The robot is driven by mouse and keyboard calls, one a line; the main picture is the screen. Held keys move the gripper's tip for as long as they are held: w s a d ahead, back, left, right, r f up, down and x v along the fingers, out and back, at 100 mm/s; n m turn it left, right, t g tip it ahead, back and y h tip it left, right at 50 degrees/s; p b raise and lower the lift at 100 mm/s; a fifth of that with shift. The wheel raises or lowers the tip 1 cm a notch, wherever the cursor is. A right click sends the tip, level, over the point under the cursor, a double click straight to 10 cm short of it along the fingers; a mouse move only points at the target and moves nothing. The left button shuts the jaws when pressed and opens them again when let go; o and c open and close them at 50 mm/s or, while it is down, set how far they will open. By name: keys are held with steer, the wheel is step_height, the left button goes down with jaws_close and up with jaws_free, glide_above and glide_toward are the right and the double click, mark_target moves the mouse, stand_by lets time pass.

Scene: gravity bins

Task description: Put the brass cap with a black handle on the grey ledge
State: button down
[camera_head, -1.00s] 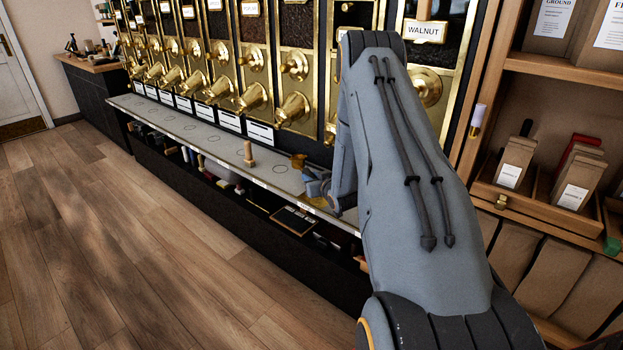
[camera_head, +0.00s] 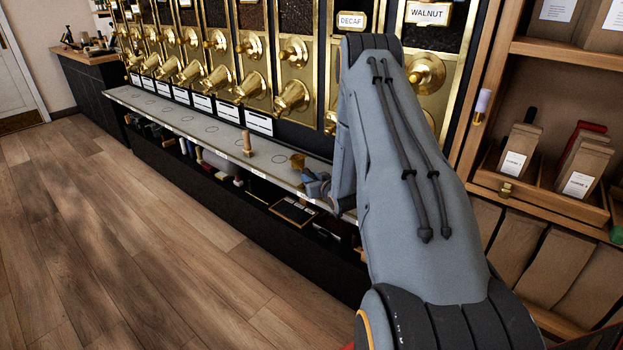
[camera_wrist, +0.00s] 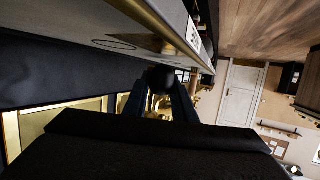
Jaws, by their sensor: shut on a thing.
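The brass cap (camera_head: 297,161) shows at the tip of my gripper (camera_head: 312,180) in the head view, close to the right part of the long grey ledge (camera_head: 222,131). In the wrist view, the round black handle (camera_wrist: 160,79) sits between the two fingers of my gripper (camera_wrist: 160,92), which is shut on it. The cap's brass part is mostly hidden there. The grey ledge (camera_wrist: 75,20) runs along the top of the wrist view. I cannot tell whether the cap touches it.
A wooden peg-like tool (camera_head: 247,145) stands on the ledge left of the cap. Brass spouts (camera_head: 292,97) and bins line the wall behind the ledge. A dark lower shelf (camera_head: 290,212) holds assorted items. Shelves with paper bags (camera_head: 520,150) stand at the right. The wooden floor is clear.

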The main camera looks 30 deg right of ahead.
steer(key=shift+f+b, duration=0.3)
steer(key=shift+f, duration=0.2)
stand_by(0.4)
steer(key=c, duration=1.4)
jaws_free()
steer(key=shift+v, duration=3.9)
